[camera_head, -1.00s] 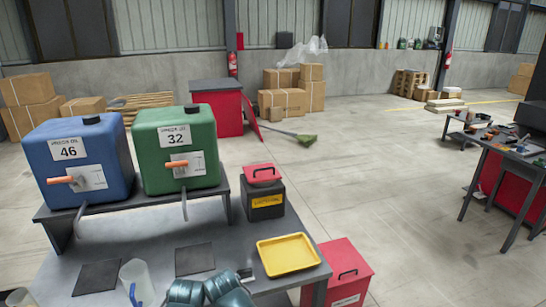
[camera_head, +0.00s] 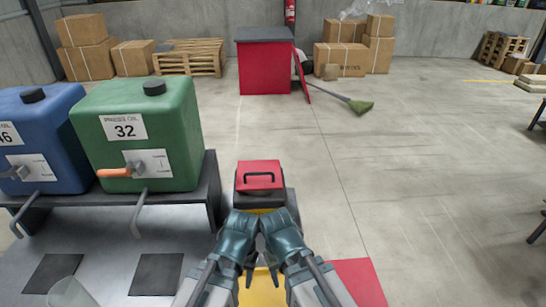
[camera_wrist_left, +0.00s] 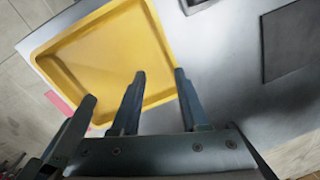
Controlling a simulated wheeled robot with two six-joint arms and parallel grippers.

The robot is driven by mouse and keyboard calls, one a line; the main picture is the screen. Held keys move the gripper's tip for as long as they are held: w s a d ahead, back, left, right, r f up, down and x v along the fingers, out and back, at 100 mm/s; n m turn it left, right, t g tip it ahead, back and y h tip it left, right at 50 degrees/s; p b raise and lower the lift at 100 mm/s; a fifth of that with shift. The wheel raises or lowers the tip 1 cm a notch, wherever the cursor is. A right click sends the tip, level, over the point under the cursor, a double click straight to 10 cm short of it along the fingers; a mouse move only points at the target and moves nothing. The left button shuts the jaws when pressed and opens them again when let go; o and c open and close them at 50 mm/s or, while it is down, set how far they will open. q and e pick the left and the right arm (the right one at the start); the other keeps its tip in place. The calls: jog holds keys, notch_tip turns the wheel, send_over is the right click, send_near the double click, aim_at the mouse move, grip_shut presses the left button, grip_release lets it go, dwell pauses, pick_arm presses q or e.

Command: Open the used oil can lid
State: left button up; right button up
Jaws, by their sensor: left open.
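The used oil can (camera_head: 259,202) is a dark box with a red lid (camera_head: 258,168) and a black handle on top. It stands on the table, beyond my grippers, and the lid sits on it. My left gripper (camera_head: 238,240) is open and empty, just in front of the can, which it partly hides. My right gripper (camera_head: 282,242) is close beside it on the right; its fingers cannot be made out. In the left wrist view, dark fingers are over the yellow tray (camera_wrist_left: 65,62), and the can does not show.
A green oil tank (camera_head: 175,115) and a blue oil tank (camera_head: 58,118) stand on a raised rack at the left, with levers and spouts. Dark mats (camera_head: 157,274) and a clear jug (camera_head: 72,292) are on the table. A red box (camera_head: 358,280) is at the lower right.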

pick_arm(q)
jog(key=w+a+r+n+h+p, duration=0.1)
jog(key=w+a+r+p, duration=0.2)
jog(key=r+p, duration=0.8)
jog(key=w+a+r+n+p, duration=0.15)
jog(key=a+r+p, duration=0.25)
jog(key=r+p, duration=0.65)
notch_tip(320, 180, up, 9)
jog(key=m+t+p, duration=0.2)
jog(key=m+p, duration=0.6)
jog(key=m, duration=0.9)
send_over(259, 173)
jog(key=s, duration=0.3)
jog(key=shift+r, duration=0.1)
jog(key=w+f+b, duration=0.1)
jog(key=f+b, duration=0.8)
jog(key=w+f+b, duration=0.1)
jog(key=f+b, duration=0.3)
jog(key=shift+w+f, duration=0.3)
jog(key=shift+w, duration=0.05)
